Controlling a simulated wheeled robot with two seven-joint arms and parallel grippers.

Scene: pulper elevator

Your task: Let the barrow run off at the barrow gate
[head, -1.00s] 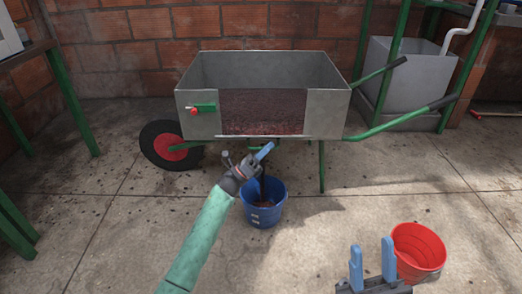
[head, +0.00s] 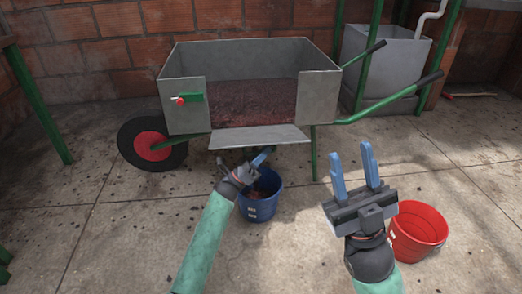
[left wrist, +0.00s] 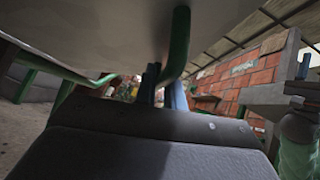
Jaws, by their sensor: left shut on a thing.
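The barrow (head: 320,85) is a grey metal box on a green frame, with dark red pulp (head: 250,105) inside. Its gate flap (head: 258,137) is folded outward and slopes down below the front opening. My left gripper (head: 262,157) is under the flap, above the blue bucket (head: 258,209). In the left wrist view it is shut on a green bar (left wrist: 180,40) beneath a pale panel (left wrist: 100,30); the exact contact is partly hidden. My right gripper (head: 353,165) is open and empty, right of the barrow's front leg.
A red bucket (head: 418,236) stands on the floor beside my right arm. The barrow wheel (head: 150,145) is at left and its handles (head: 430,80) reach right. A green lever with a red knob (head: 188,98) is on the front wall. A grey tank (head: 385,65) stands behind.

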